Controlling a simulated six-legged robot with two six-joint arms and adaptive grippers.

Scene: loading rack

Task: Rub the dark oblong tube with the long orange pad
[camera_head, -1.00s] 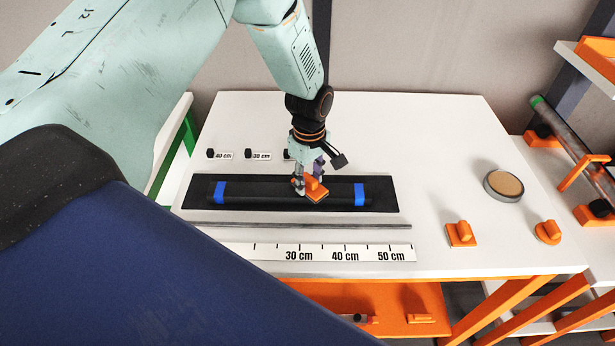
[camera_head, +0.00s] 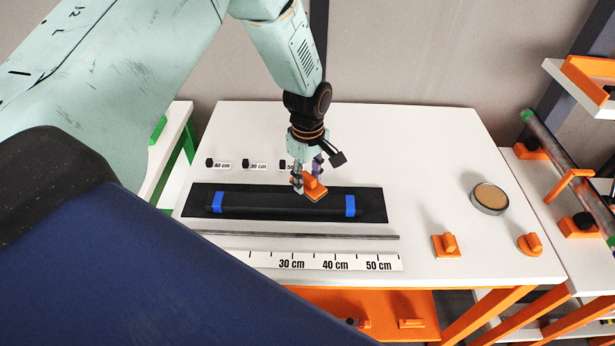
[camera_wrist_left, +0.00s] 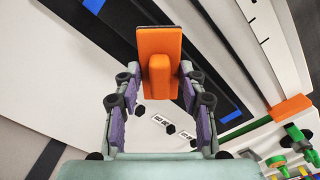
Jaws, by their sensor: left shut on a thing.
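The dark oblong tube (camera_head: 280,206) lies along a black mat (camera_head: 200,194) on the white table, with a blue band near each end. My left gripper (camera_head: 308,176) is shut on the handle of the orange pad (camera_head: 314,190). The pad shows over the back edge of the tube, right of its middle; whether it touches the tube is unclear. In the left wrist view, the orange pad (camera_wrist_left: 158,42) sits between the fingertips and hides part of the tube (camera_wrist_left: 207,72). My right gripper is not in view.
A grey rod (camera_head: 300,235) and a centimetre scale (camera_head: 335,263) lie in front of the mat. Two more orange pads (camera_head: 445,244) (camera_head: 529,243) and a round tan-topped tin (camera_head: 489,197) stand at the right. Small black blocks with labels (camera_head: 258,166) are behind the mat.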

